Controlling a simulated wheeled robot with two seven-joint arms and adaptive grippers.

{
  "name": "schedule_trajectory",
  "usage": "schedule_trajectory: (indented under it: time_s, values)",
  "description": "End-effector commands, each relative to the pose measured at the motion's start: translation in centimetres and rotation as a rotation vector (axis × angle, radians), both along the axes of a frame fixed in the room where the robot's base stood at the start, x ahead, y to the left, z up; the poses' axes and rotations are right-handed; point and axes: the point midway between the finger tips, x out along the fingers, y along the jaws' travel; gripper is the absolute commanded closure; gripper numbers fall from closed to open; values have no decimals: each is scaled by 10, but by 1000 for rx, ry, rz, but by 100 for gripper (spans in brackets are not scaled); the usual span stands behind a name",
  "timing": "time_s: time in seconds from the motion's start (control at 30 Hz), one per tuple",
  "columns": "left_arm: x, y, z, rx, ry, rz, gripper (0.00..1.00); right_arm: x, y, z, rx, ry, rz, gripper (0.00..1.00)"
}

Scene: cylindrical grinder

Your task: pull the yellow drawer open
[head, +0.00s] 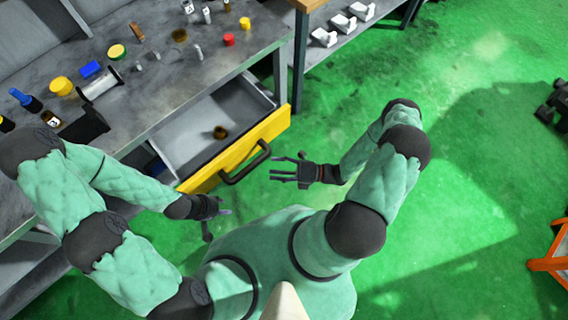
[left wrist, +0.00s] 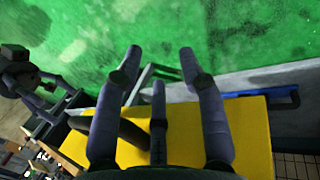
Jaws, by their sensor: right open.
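The drawer (head: 196,122) with the yellow front (head: 215,172) stands open under the grey workbench, its inside showing. Its black bar handle (head: 245,164) is on the front face. My right gripper (head: 274,170) is open and empty, to the right of the handle and apart from it. My left gripper (head: 223,212) is in front of the yellow front, below the handle in the head view. In the left wrist view its fingers (left wrist: 160,75) are spread with nothing seen between the tips, and the yellow front (left wrist: 250,130) lies behind them.
A small brown round object (head: 220,132) lies in the drawer. The workbench top (head: 150,95) holds several small parts, including a yellow cap (head: 61,86) and a red one (head: 229,39). A side shelf (head: 350,30) carries white parts.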

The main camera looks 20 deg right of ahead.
Motion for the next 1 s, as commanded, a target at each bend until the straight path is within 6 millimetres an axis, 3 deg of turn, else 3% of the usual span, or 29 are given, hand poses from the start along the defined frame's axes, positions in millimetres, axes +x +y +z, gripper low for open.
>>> schedule_trajectory:
  time_s: [0.1,0.3,0.87,1.0]
  values:
    - [0,0,0,0,0,0,60,-7,-15,-2,-1,0,-2,39]
    - [0,0,0,0,0,0,60,-12,-24,-4,0,-1,0,39]
    - [0,0,0,0,0,0,60,-12,-24,-4,0,0,1,39]
    - [0,0,0,0,0,0,60,-17,-15,-5,-38,-22,47,39]
